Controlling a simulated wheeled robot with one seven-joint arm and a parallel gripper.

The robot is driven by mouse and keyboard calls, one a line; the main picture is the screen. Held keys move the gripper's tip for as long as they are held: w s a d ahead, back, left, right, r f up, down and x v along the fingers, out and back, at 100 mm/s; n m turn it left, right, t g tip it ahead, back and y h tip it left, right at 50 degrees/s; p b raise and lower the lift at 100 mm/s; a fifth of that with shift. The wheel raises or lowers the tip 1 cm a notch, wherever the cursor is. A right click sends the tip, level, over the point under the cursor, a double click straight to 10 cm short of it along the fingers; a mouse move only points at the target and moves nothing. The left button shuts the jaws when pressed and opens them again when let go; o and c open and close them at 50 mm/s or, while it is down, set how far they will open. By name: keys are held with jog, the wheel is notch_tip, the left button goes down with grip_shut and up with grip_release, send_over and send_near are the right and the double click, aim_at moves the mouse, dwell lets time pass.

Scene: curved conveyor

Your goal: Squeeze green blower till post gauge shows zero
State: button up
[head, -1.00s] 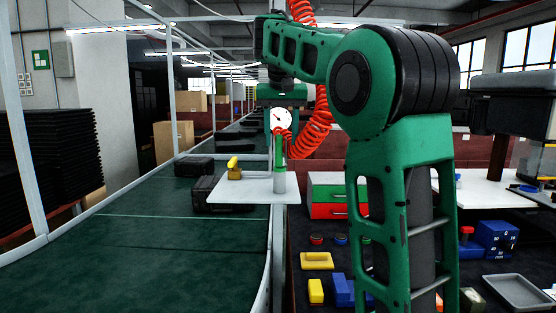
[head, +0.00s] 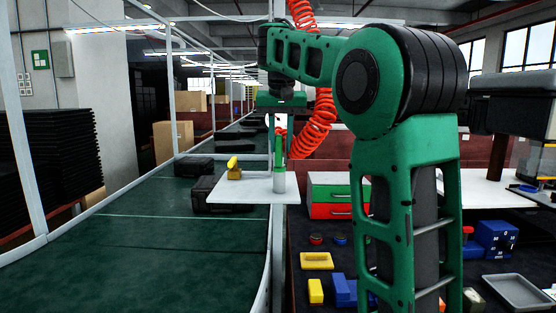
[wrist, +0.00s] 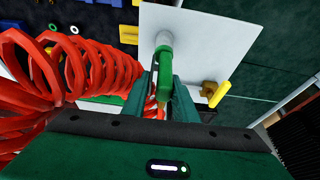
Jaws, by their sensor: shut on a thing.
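The green blower (head: 278,152) stands upright with a grey lower part on a small white shelf (head: 254,190) beside the conveyor. My gripper (head: 280,128) points down over it, shut on its upper part. In the wrist view the blower (wrist: 166,62) runs between my gripper's two fingers (wrist: 165,98). The post gauge is almost wholly hidden behind my gripper in the head view, and its needle cannot be read now. No gauge face shows in the wrist view.
Black cases (head: 211,192) lie on the green conveyor (head: 180,250). A red coiled hose (head: 318,125) hangs close to my gripper. A green and red drawer box (head: 338,208) stands to the right.

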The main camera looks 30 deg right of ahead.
jog(key=shift+r, duration=0.15)
jog(key=shift+r, duration=4.15)
